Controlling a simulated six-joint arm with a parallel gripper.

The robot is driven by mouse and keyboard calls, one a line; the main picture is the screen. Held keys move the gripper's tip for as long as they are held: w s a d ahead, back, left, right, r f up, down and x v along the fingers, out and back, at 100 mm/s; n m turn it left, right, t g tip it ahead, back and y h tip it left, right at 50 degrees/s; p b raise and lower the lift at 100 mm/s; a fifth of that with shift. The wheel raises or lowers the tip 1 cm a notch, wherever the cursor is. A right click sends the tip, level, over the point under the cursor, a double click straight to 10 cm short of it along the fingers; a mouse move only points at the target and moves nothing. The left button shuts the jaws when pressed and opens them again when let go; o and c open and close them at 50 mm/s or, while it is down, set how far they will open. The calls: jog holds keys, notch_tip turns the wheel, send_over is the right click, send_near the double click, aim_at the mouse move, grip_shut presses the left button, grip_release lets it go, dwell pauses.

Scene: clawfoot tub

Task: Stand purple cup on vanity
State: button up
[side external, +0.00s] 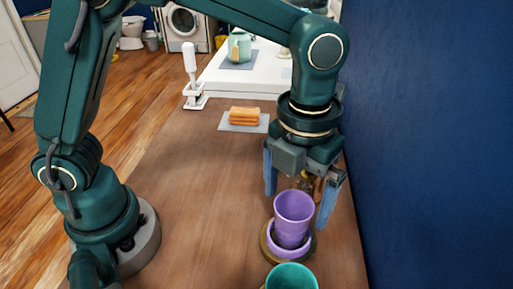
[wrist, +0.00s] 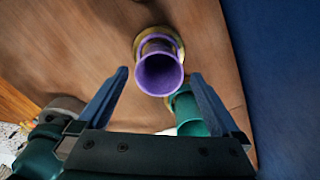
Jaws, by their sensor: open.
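The purple cup (side external: 294,212) stands upright, mouth up, in a lighter purple dish or ring (side external: 272,245) on a round brownish-gold base near the right side of the brown wooden top (side external: 190,215). In the wrist view the cup (wrist: 158,78) shows its open mouth between and slightly beyond my fingertips. My gripper (side external: 296,210) is open, pointing down, with its blue fingers on either side of the cup. I see no clear contact. Which surface is the vanity I cannot tell; a white top (side external: 252,75) lies beyond the wooden one.
A teal cup (side external: 292,277) stands close in front of the purple one and also shows in the wrist view (wrist: 187,110). A sandwich-like stack (side external: 244,115) lies on a grey mat. A white upright tool (side external: 190,70) and a teapot (side external: 240,46) are farther back. A blue wall bounds the right.

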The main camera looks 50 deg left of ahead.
aim_at(293, 217)
jog(key=shift+a+f, duration=0.1)
jog(key=shift+f, duration=2.65)
jog(key=c, duration=1.5)
jog(key=shift+w+r, duration=0.1)
jog(key=shift+r, duration=0.05)
